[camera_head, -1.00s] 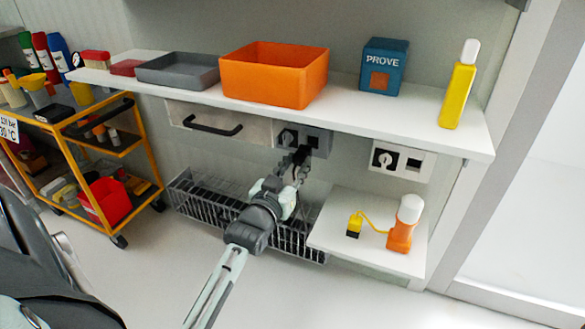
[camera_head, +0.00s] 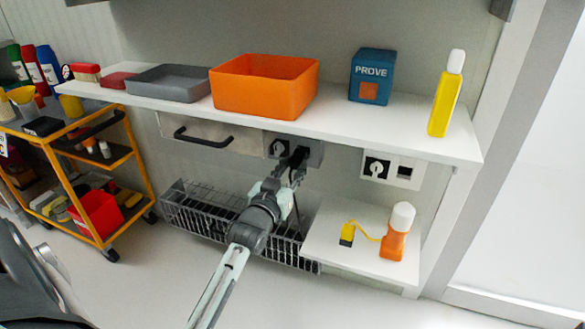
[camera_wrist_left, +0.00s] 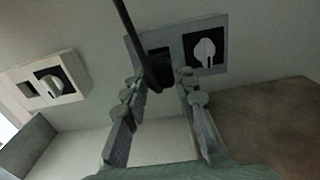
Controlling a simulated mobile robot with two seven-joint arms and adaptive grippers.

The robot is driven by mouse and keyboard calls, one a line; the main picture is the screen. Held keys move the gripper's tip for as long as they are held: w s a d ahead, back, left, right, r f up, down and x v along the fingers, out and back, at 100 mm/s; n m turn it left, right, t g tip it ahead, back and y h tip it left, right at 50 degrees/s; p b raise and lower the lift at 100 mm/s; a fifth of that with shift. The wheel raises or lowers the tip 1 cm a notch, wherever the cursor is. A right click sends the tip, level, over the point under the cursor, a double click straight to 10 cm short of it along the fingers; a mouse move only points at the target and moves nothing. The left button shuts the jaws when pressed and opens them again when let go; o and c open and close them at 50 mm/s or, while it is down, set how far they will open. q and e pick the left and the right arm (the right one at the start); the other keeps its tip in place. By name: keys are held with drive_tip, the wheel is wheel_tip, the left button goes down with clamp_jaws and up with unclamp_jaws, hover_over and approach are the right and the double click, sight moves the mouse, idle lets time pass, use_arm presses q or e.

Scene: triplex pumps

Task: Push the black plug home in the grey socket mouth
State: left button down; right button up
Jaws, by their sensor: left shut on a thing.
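The grey socket panel (camera_head: 314,149) is on the wall under the white shelf, with a round switch (camera_head: 279,148) on its left half. In the left wrist view the same grey panel (camera_wrist_left: 221,29) shows the switch beside a dark socket mouth. My left gripper (camera_head: 292,172) is up at this panel. In the left wrist view, my left gripper (camera_wrist_left: 162,82) is shut on the black plug (camera_wrist_left: 159,71), which sits at the mouth with its black cable running upward. The plug covers part of the mouth, so I cannot tell how deep it sits. My right gripper is out of view.
A white panel (camera_head: 404,171) with a switch and socket is to the right. The shelf above holds an orange bin (camera_head: 262,91) and a yellow bottle (camera_head: 443,105). A wire basket (camera_head: 200,210) hangs below. A lower shelf (camera_head: 325,243) holds an orange bottle (camera_head: 394,243).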

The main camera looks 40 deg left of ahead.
use_arm(q)
drive_tip(key=shift+p, duration=0.4)
drive_tip(key=shift+r+p, duration=0.1)
drive_tip(key=shift+p, duration=0.4)
idle(1.0)
drive_tip(key=shift+p, duration=0.3)
drive_tip(key=shift+x, duration=1.4)
drive_tip(key=c, duration=1.1)
unclamp_jaws()
drive_tip(key=shift+c, duration=0.2)
